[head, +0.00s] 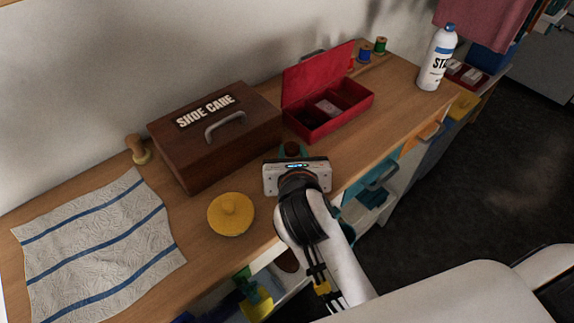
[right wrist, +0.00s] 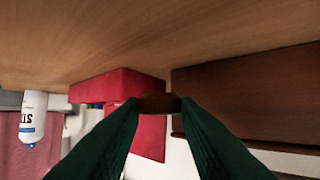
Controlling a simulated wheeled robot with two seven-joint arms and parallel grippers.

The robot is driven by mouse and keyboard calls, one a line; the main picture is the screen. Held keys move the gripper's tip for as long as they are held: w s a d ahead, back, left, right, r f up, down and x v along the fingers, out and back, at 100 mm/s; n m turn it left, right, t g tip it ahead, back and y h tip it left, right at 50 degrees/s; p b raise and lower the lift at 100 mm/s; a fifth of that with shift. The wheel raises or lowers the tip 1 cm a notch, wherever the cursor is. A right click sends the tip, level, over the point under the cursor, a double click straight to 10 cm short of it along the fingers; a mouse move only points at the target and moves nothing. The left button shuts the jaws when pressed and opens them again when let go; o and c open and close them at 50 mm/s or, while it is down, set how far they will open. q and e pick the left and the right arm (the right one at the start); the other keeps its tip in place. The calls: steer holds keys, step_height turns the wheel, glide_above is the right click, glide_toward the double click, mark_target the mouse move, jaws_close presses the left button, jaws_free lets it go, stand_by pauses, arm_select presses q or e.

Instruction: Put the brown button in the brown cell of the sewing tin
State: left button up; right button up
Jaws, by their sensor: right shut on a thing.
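The brown button (head: 292,148) is between the fingertips of my right gripper (head: 293,152), just past the wrist in the head view. The right wrist view shows it as a dark brown disc (right wrist: 160,103) pinched between the two dark fingers. The red sewing tin (head: 345,118) stands open behind and right of the gripper, its lid raised at the back. Its cells hold dark things and a pale block; I cannot tell the cell colours clearly. The tin also shows in the right wrist view (right wrist: 105,85). The button is apart from the tin. My left gripper is not in view.
A brown shoe care box (head: 205,150) stands left of the tin. A yellow round lid (head: 231,214) and a striped cloth (head: 95,250) lie at the front left. Thread spools (head: 379,46) and a white bottle (head: 437,60) stand to the right. Bare wood lies between gripper and tin.

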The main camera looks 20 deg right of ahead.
steer(key=shift+f, duration=2)
steer(key=shift+f+b, duration=0.15)
steer(key=shift+b, duration=0.2)
steer(key=o, duration=0.9)
steer(key=shift+o, duration=0.2)
